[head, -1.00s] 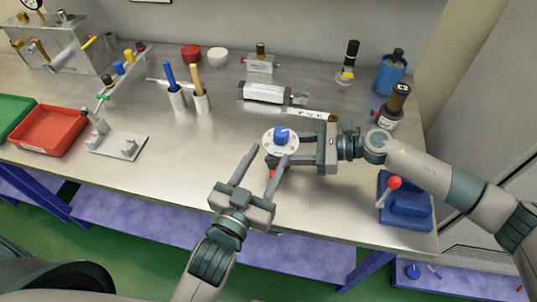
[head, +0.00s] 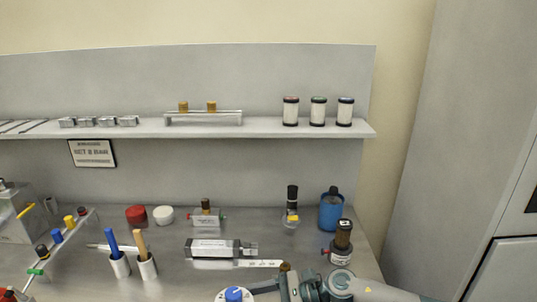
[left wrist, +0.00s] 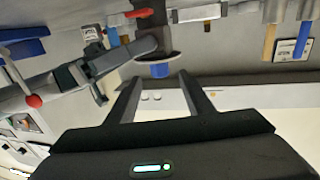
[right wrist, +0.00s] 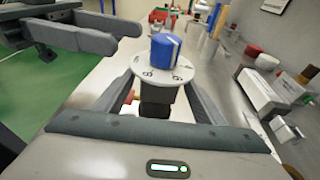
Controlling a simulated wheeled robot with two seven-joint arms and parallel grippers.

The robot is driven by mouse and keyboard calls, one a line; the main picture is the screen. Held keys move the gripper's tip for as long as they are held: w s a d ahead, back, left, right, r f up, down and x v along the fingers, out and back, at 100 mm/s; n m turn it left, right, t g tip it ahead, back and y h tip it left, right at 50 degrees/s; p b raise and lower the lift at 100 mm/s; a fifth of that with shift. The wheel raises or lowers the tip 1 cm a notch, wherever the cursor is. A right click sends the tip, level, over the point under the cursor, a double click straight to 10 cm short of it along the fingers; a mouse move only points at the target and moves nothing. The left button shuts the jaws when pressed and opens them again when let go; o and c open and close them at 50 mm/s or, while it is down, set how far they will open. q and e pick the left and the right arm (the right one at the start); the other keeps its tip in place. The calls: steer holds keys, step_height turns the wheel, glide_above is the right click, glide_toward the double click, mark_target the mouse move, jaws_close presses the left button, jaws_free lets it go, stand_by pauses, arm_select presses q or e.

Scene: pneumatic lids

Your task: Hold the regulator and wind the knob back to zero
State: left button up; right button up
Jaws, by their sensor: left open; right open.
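The regulator's blue knob (head: 235,295) shows at the bottom edge of the head view, with its body cut off. In the right wrist view the knob (right wrist: 165,47) stands upright on a white marked dial plate (right wrist: 140,68) above a dark body (right wrist: 157,98). My right gripper (right wrist: 157,87) is open, its fingers on either side of the body below the plate; contact cannot be told. My left gripper (left wrist: 160,84) is open, with the knob (left wrist: 160,70) just past its fingertips. It also shows left of the knob in the right wrist view (right wrist: 128,36). The dial reading is not legible.
Behind the regulator lie a grey cylinder (head: 215,248) and a marked white strip (head: 240,263). A dark-topped bottle (head: 342,245) stands near my right arm. Cups with blue and tan handles (head: 120,265) stand left. A shelf (head: 260,128) runs above the bench.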

steer(key=v, duration=1)
steer(key=shift+d, duration=0.1)
